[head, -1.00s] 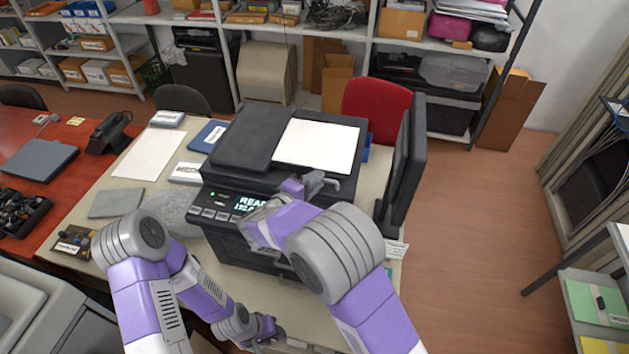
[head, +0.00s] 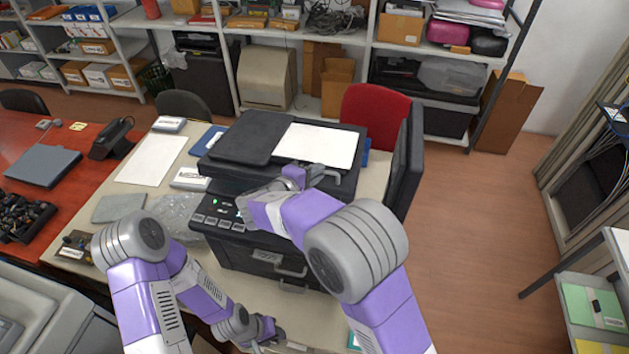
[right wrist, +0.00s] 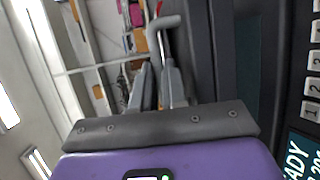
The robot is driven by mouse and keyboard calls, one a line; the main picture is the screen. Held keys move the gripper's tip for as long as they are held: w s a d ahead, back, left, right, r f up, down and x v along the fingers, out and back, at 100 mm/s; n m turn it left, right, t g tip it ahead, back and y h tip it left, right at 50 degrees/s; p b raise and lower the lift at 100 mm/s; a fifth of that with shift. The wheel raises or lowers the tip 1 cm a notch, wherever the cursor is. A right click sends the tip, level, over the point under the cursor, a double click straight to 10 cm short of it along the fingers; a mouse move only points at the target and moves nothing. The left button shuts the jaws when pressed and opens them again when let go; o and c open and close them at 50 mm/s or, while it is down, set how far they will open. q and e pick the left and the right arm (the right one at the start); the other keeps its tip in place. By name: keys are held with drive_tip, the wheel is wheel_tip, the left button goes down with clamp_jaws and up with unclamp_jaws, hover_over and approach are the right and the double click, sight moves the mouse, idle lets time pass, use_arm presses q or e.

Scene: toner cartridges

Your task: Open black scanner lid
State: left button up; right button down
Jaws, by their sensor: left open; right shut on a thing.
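The black scanner (head: 262,258) stands on the beige table. Its black lid (head: 255,137), with a white sheet-like panel (head: 318,145) on top, is tilted up slightly at the front, leaving a narrow gap above the body. My right gripper (head: 318,174) is at the lid's front edge, shut on the grey lid handle (head: 334,180). In the right wrist view, the fingers (right wrist: 157,88) close around the handle (right wrist: 166,24), beside the dark lid edge. My left gripper (head: 272,335) is low in front of the scanner, empty and open; its fingertips are small and partly unclear.
A dark monitor (head: 403,160) stands close to the scanner's right side. A red chair (head: 372,115) is behind the table. Papers, a plastic bag (head: 185,213) and boxes lie left of the scanner. Above the lid is free room.

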use_arm(q)
drive_tip(key=shift+r+p, duration=1.65)
drive_tip(key=shift+r, duration=0.35)
use_arm(e)
drive_tip(key=w+d+r, duration=0.1)
drive_tip(key=w+r, duration=0.2)
drive_tip(key=r, duration=0.4)
drive_tip(key=w+d+r, duration=0.1)
drive_tip(key=w+r, duration=0.3)
drive_tip(key=r, duration=0.2)
drive_tip(key=shift+d+r, duration=0.15)
drive_tip(key=shift+r, duration=0.2)
